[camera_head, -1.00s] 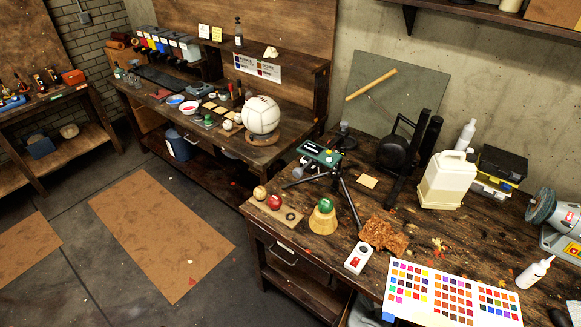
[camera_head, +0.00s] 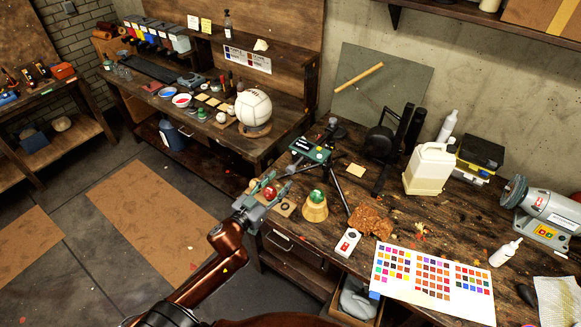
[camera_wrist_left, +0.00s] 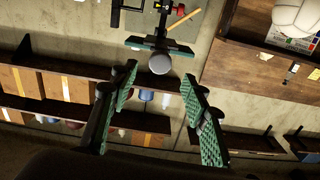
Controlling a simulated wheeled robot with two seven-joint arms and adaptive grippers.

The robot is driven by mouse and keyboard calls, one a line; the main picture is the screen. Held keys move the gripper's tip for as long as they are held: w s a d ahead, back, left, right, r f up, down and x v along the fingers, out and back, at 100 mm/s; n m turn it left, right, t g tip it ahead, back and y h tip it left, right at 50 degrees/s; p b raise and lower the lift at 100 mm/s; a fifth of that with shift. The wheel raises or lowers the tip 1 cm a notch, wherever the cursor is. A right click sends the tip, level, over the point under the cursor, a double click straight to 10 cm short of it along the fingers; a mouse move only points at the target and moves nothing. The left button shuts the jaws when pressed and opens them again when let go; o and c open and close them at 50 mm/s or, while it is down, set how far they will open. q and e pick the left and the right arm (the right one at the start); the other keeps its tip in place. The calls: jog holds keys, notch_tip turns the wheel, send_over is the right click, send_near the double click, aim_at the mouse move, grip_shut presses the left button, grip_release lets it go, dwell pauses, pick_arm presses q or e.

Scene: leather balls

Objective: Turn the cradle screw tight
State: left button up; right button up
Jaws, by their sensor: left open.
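In the left wrist view, a round grey knob (camera_wrist_left: 160,64), which looks like the cradle screw, stands in front of the green cradle bar (camera_wrist_left: 148,44). My left gripper (camera_head: 270,183) is open over the bench's left end, in front of the tripod. In the wrist view its green-padded fingers (camera_wrist_left: 158,76) stand apart, with the knob between and beyond their tips. No contact shows. My right gripper is not in view.
A red ball (camera_head: 269,193) shows behind my left fingers. A green ball (camera_head: 317,197) rests on a wooden stand (camera_head: 315,210) close by. A white remote-like box (camera_head: 347,242), a brown patch (camera_head: 371,222) and a colour chart (camera_head: 432,283) lie to the right.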

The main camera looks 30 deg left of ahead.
aim_at(289, 171)
pick_arm(q)
jog(key=w, duration=0.4)
jog(key=w+p, duration=0.1)
jog(key=w, duration=0.1)
jog(key=shift+w+d, duration=0.1)
jog(key=shift+d, duration=0.15)
jog(key=shift+w, duration=0.6)
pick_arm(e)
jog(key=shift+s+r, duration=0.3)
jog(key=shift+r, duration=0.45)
pick_arm(q)
jog(key=shift+c, duration=0.5)
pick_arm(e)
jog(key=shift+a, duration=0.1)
pick_arm(q)
grip_shut()
jog(key=shift+m+p, duration=0.55)
jog(key=shift+m, duration=0.65)
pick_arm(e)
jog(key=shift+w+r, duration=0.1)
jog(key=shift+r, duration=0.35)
pick_arm(q)
jog(key=shift+o, duration=0.5)
grip_release()
